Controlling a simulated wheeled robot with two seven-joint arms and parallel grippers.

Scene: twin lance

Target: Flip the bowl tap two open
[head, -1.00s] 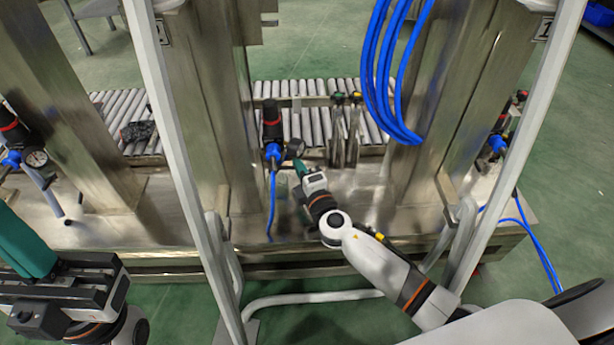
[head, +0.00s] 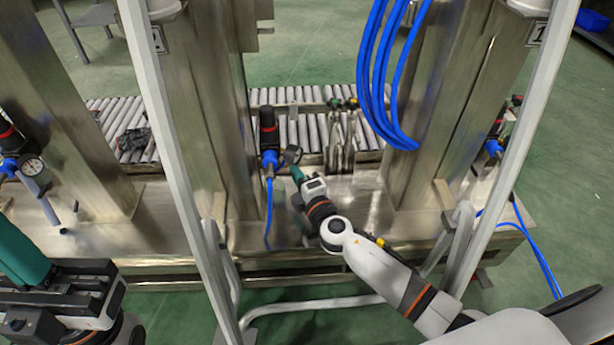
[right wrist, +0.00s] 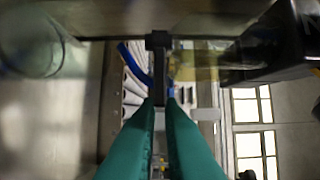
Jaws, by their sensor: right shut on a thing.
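My right gripper (head: 297,174) reaches in beside the blue and black regulator with a gauge. In the right wrist view its two green fingers (right wrist: 162,102) are shut on a dark, narrow T-shaped handle (right wrist: 158,43), which I take to be the bowl tap. The tap's body and its opening angle are not clear, and in the head view the gripper hides the handle. My left gripper (head: 18,248) is at the lower left, away from the fixtures. Its green finger part runs to the picture's edge, so its opening cannot be told.
The regulator (head: 269,140) and its blue hose (head: 268,210) stand just left of my right gripper. Two upright fittings with red and green tops (head: 343,135) stand to the right. Steel columns (head: 440,110) and pale slanting posts (head: 172,130) flank the space. A roller conveyor (head: 300,125) lies behind.

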